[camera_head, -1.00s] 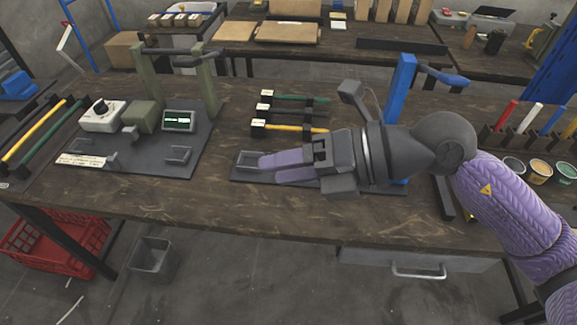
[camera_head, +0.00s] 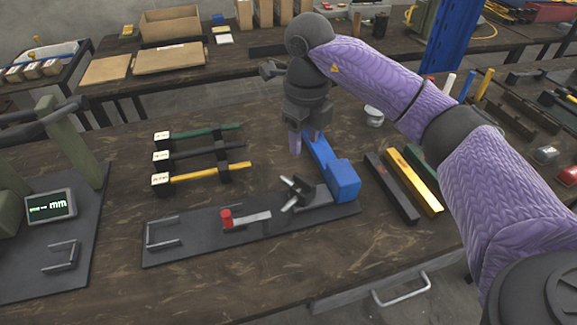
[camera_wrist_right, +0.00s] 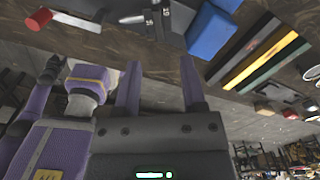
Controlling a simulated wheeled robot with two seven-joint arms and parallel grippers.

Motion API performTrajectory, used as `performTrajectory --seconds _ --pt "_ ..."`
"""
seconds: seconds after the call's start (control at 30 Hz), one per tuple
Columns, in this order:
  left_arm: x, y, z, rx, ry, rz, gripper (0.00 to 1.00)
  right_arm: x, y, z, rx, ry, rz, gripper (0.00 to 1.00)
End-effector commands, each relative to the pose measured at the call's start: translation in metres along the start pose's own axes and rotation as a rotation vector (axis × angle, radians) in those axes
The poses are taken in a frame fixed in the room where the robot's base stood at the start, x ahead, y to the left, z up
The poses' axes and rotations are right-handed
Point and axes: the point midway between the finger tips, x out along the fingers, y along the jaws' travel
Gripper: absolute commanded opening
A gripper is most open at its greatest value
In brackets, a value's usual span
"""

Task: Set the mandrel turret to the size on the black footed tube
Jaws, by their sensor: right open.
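The mandrel turret (camera_head: 296,192) is a small dark hub with metal prongs on the dark base plate (camera_head: 200,248) of the blue press (camera_head: 343,180). In the right wrist view the turret (camera_wrist_right: 152,20) is at the top, with white size marks that look like 16. The black footed tube (camera_head: 205,151) lies between a green and a yellow tube; its white end tag is too small to read. My right gripper (camera_head: 304,143) is open and empty, beyond the turret and beside the blue post. Its spread fingers show in the wrist view (camera_wrist_right: 161,64). My left gripper is out of view.
A red-tipped lever (camera_head: 246,218) and a metal bracket (camera_head: 162,233) sit on the plate left of the turret. A green press with a lit display (camera_head: 50,206) stands at far left. Dark, green and yellow bars (camera_head: 405,182) lie to the right.

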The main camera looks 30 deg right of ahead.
Motion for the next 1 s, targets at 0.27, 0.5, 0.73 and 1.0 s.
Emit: performTrajectory --seconds 0.27,0.5,0.73,1.0 --pt "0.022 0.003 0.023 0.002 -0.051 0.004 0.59 0.067 0.001 -0.001 -0.002 0.006 0.003 0.53" --pt "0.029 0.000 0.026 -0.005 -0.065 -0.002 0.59 0.094 0.001 0.000 -0.001 0.000 0.003 0.53" --pt "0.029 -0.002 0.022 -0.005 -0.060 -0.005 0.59 0.093 0.001 0.000 -0.001 -0.001 0.003 0.53" --pt "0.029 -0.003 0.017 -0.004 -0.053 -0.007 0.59 0.093 0.001 0.000 -0.001 -0.002 0.003 0.00"
